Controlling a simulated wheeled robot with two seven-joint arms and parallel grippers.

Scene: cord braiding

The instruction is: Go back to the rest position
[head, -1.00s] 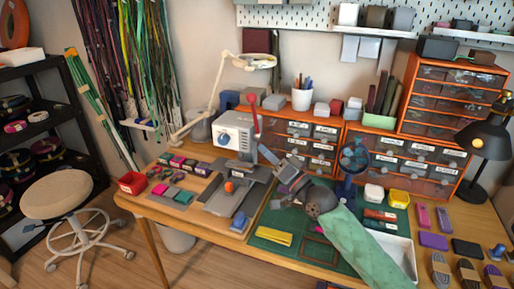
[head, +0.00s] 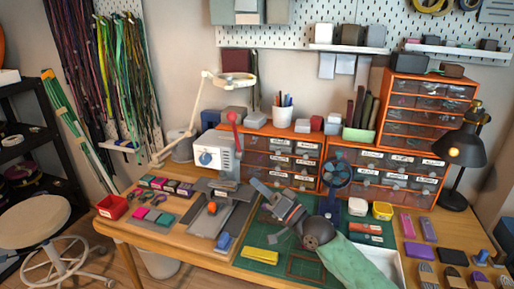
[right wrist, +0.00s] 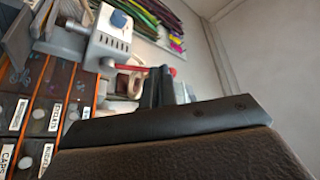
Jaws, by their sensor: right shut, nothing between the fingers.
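My right gripper (head: 260,187) is in the head view, on an arm with a green sleeve that comes in from the lower right. It is shut and empty, and reaches up and left over the bench, beside the white braiding machine (head: 217,152) and in front of the drawers. In the right wrist view its dark fingers (right wrist: 160,86) are together, with the machine (right wrist: 112,35) and its red-handled lever (right wrist: 130,68) beyond them. My left gripper is not in view.
Orange drawer units (head: 430,100) stand behind. A stool (head: 35,220) is at the left.

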